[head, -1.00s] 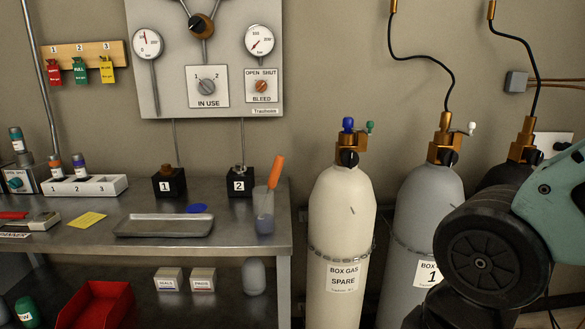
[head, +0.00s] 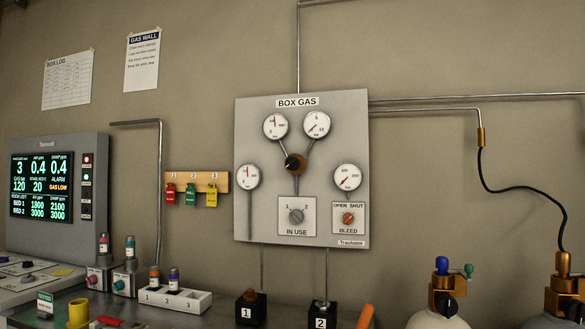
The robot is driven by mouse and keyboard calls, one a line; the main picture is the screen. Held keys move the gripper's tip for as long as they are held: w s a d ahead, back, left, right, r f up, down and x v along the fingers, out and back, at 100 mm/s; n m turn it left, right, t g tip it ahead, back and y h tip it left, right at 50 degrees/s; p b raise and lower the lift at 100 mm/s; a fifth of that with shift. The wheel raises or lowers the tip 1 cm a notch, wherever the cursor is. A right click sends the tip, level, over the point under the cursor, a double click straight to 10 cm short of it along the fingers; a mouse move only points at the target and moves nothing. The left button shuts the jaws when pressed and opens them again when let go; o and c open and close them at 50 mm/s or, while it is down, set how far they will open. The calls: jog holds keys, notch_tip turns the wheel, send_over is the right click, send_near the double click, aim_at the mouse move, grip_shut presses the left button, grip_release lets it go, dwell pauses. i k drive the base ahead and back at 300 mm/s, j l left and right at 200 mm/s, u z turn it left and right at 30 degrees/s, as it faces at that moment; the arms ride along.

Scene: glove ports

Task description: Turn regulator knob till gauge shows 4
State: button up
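The regulator knob (head: 295,163), black with an orange-brown centre, is on the grey BOX GAS panel (head: 268,222) in the head view. Pipes join it to two round white gauges above it. The upper left gauge (head: 276,126) has a red needle pointing nearly straight up. The upper right gauge (head: 316,124) has its needle toward the lower left, at the low end; its small digits are hard to read. My gripper is not in view.
Lower on the panel are a left gauge (head: 247,176), a right gauge (head: 347,177), the IN USE selector (head: 296,216) and the orange BLEED knob (head: 348,218). Gas cylinders (head: 437,318) stand at lower right.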

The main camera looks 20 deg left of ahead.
aim_at(292, 163)
jog(key=z, duration=0.35)
jog(key=j+z, duration=0.9)
jog(key=j, duration=0.2)
